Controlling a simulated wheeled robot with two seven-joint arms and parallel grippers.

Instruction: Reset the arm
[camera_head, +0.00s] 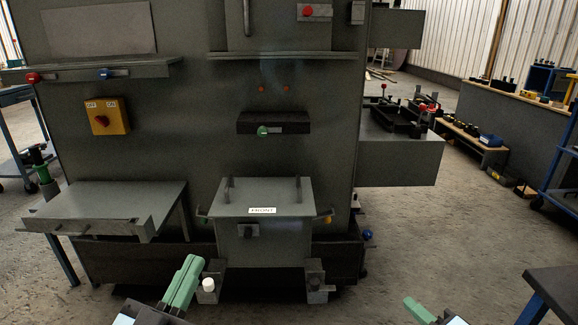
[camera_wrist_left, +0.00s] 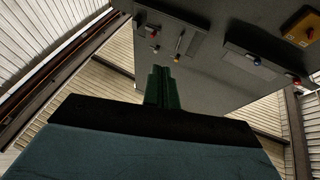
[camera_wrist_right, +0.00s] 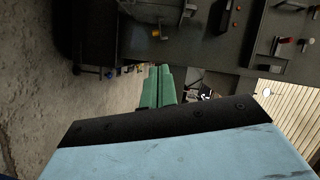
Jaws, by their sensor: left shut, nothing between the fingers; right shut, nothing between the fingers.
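My left gripper (camera_head: 190,268) has green fingers and shows at the bottom of the head view, left of centre, in front of the grey enclosure box. Its fingers are closed together with nothing between them; they also show in the left wrist view (camera_wrist_left: 162,75). My right gripper (camera_head: 410,302) shows only in part at the bottom edge, right of centre. In the right wrist view its green fingers (camera_wrist_right: 158,76) are shut and empty. Both grippers are apart from the objects around them.
A grey box labelled FRONT (camera_head: 262,232) stands ahead against the large grey cabinet (camera_head: 190,60). A grey side table (camera_head: 110,205) is at left. A yellow switch box (camera_head: 107,117) is on the cabinet. A dark table corner (camera_head: 555,285) is at lower right. Floor between is clear.

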